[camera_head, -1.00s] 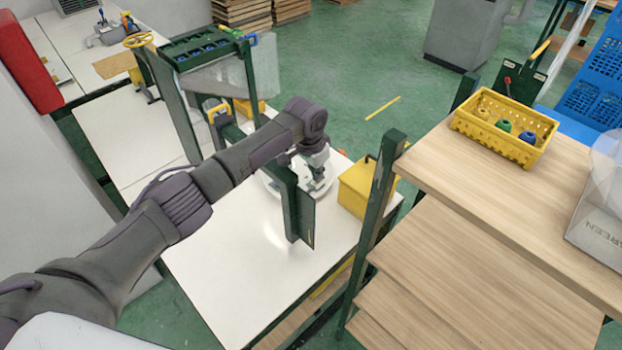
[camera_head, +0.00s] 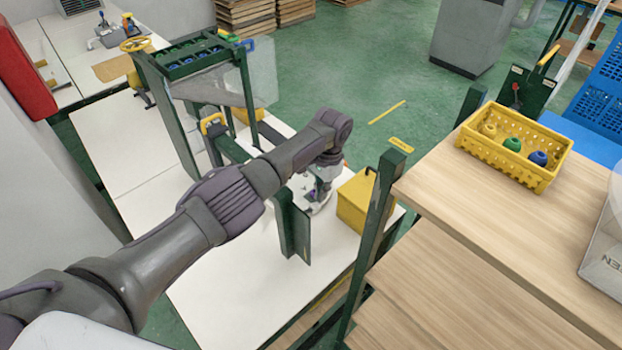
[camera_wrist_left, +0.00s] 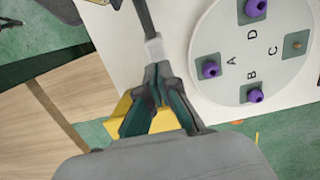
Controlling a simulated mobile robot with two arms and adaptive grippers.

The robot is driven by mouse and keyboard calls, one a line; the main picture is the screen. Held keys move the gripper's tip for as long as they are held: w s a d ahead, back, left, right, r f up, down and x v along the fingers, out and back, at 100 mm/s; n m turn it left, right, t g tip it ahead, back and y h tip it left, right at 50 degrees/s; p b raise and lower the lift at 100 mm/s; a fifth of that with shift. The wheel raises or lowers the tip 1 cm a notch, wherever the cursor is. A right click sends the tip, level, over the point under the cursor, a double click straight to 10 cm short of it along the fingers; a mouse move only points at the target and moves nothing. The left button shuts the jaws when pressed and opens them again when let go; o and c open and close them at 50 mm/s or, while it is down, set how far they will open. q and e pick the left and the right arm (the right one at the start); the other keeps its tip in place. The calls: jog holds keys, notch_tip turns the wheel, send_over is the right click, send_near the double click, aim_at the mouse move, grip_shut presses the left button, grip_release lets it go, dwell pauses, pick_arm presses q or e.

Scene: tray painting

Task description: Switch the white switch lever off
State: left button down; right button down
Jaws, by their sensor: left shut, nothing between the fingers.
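A small white piece (camera_wrist_left: 154,48), which looks like the switch lever, sits at the end of a narrow dark bar in the left wrist view. Whether it is on or off I cannot tell. In the head view I cannot make it out; a dark green upright panel (camera_head: 284,222) stands on the white table there. My left gripper (camera_head: 321,192) is beside this panel, above the table. In the left wrist view its fingers (camera_wrist_left: 158,70) are shut and empty, with tips close to the white piece; contact is unclear. My right gripper is out of view.
A white disc (camera_wrist_left: 222,32) with lettered pads and purple knobs lies near the gripper. A yellow box (camera_head: 355,203) stands at the table's right edge, near a green post (camera_head: 371,232). A wooden shelf (camera_head: 470,200) with a yellow basket (camera_head: 480,142) is at right.

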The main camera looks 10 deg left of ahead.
pick_arm(q)
jog(key=shift+f, duration=0.85)
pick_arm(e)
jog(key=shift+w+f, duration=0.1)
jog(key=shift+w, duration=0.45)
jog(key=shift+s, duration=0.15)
